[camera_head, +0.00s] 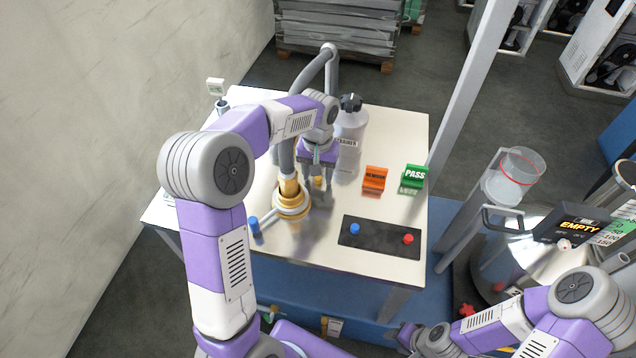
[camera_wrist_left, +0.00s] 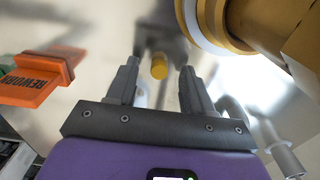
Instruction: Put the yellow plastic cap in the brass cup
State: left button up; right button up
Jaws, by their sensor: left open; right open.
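The yellow plastic cap (camera_wrist_left: 159,67) is small and stands between and beyond my left fingertips in the left wrist view. In the head view the cap (camera_head: 318,181) shows just below my left gripper (camera_head: 318,170). My left gripper is open, with a finger on each side of the cap and no visible grip on it. Brass-coloured metal (camera_head: 290,198) with a pale ring sits just left of the gripper, beneath the grey pipe; I cannot tell cup from dispenser. It also shows at upper right in the wrist view (camera_wrist_left: 255,22). My right gripper (camera_head: 405,335) is low, off the table, and open.
On the cream table (camera_head: 385,130) stand a grey bottle (camera_head: 351,125), an orange REWORK block (camera_head: 374,179), a green PASS block (camera_head: 414,176) and a blue-topped peg (camera_head: 254,226). A black button panel (camera_head: 381,237) lies in front. The table's right rear is clear.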

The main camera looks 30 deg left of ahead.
pick_arm(q)
jog(key=shift+f, duration=0.3)
jog(key=shift+r, duration=0.1)
grip_shut()
